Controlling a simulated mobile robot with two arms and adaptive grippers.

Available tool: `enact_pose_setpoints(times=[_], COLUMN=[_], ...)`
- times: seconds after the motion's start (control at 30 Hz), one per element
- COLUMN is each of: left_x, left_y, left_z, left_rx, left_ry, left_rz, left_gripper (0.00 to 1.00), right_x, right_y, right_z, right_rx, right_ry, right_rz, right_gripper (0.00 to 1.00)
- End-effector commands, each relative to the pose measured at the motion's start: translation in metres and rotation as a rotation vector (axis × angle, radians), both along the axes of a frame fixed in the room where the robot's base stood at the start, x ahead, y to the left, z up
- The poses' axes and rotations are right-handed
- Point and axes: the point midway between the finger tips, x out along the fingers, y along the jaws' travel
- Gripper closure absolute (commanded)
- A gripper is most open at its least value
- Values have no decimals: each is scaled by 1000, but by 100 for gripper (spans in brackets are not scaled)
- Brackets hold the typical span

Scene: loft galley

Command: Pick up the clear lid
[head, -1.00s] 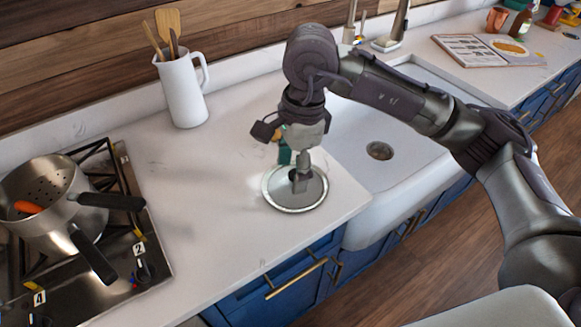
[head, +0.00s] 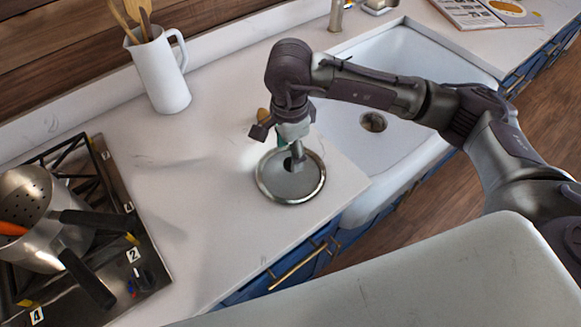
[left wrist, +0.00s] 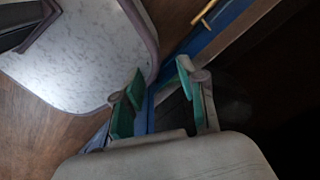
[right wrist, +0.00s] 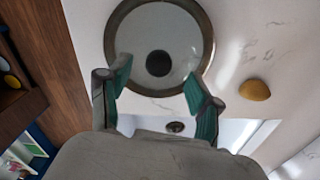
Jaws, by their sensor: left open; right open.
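The clear lid (head: 283,187) is round, with a metal rim and a dark knob, and lies on the white counter left of the sink. It also shows in the right wrist view (right wrist: 135,50), with its dark knob (right wrist: 159,63) near the middle. My right gripper (head: 296,153) is over the lid and points down at it. In the right wrist view its green-padded fingers (right wrist: 158,88) are open, and the knob is beyond their tips, roughly between them. My left gripper (left wrist: 155,85) is open and empty, away from the lid, above the floor and near a blue cabinet.
The white sink (head: 405,90) is right of the lid. A stove (head: 110,215) with a steel pot (head: 35,235) is at the left. A white pitcher (head: 160,78) with wooden utensils stands behind. A small yellow-orange object (right wrist: 254,90) lies near the lid. Counter left of the lid is clear.

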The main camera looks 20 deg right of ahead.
Motion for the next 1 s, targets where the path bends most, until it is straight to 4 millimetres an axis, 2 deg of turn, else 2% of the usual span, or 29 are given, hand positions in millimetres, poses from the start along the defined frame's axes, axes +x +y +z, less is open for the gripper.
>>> enact_pose_setpoints(times=[0.1,0.3,0.6,0.93,1.0], left_x=[14,12,2,2,2], left_y=[-1,-1,-1,0,0], left_z=[18,26,24,24,24], left_rx=[-3,-3,-1,-1,-1], left_ry=[-23,-21,-5,-5,-5], left_rz=[-1,-1,0,0,1], left_gripper=[59,59,59,59,59], right_x=[-1,0,0,0,0], right_y=[-3,-4,-3,-3,-3], right_z=[-13,-41,-47,-46,-46], right_rx=[-1,0,1,0,1], right_ry=[7,3,1,1,0], right_rz=[-3,-1,0,0,0], right_gripper=[36,36,38,93,95])
